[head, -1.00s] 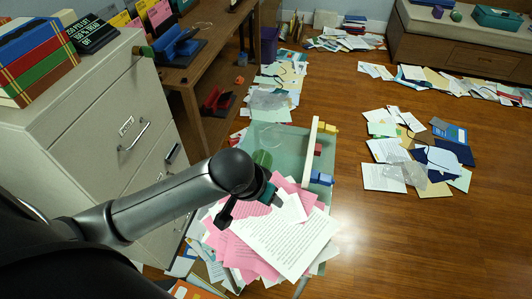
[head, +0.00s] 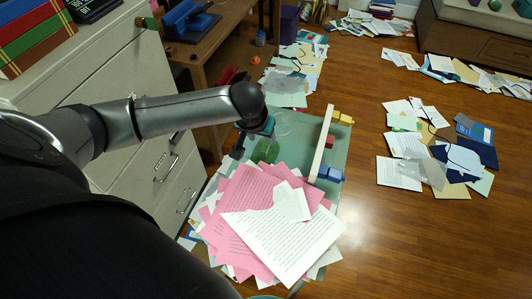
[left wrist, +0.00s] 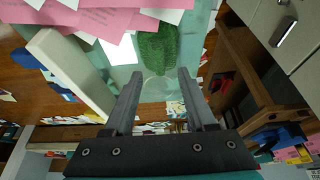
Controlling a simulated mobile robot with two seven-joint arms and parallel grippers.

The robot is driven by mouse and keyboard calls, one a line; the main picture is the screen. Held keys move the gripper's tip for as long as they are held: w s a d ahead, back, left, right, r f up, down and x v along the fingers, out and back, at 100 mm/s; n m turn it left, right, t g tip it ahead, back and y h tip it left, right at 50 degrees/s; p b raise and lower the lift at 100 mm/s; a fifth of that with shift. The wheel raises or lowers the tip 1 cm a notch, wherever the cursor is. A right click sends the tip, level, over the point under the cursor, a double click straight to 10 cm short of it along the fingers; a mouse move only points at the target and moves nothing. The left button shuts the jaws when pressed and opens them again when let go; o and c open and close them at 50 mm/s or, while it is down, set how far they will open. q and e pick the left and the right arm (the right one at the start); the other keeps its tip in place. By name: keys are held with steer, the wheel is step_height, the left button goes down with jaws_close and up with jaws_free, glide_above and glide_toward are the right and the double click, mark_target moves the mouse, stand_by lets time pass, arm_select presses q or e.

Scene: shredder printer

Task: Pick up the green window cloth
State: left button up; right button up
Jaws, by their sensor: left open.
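The green window cloth (head: 265,150) lies on a pale glass-topped table (head: 337,173), behind a pile of pink and white papers (head: 265,215). The near end of the cloth shows just beyond the fingertips. My right gripper is not in view.
A white upright panel (head: 321,143) stands on the table right of the cloth, with yellow and blue pieces (head: 331,174) beside it. A beige cabinet (head: 150,160) is close on the left. Papers litter the floor (head: 405,145); wooden floor between them is clear.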

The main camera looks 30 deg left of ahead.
mark_target(266, 145)
arm_select(q)
steer(key=b+x, duration=0.2)
steer(key=x, duration=0.3)
steer(key=shift+w+f, duration=0.2)
steer(key=shift+f, duration=0.05)
steer(key=shift+w+f+b, duration=0.1)
steer(key=shift+f+b, duration=0.15)
steer(key=shift+b, duration=0.05)
steer(key=c, duration=0.7)
jaws_close()
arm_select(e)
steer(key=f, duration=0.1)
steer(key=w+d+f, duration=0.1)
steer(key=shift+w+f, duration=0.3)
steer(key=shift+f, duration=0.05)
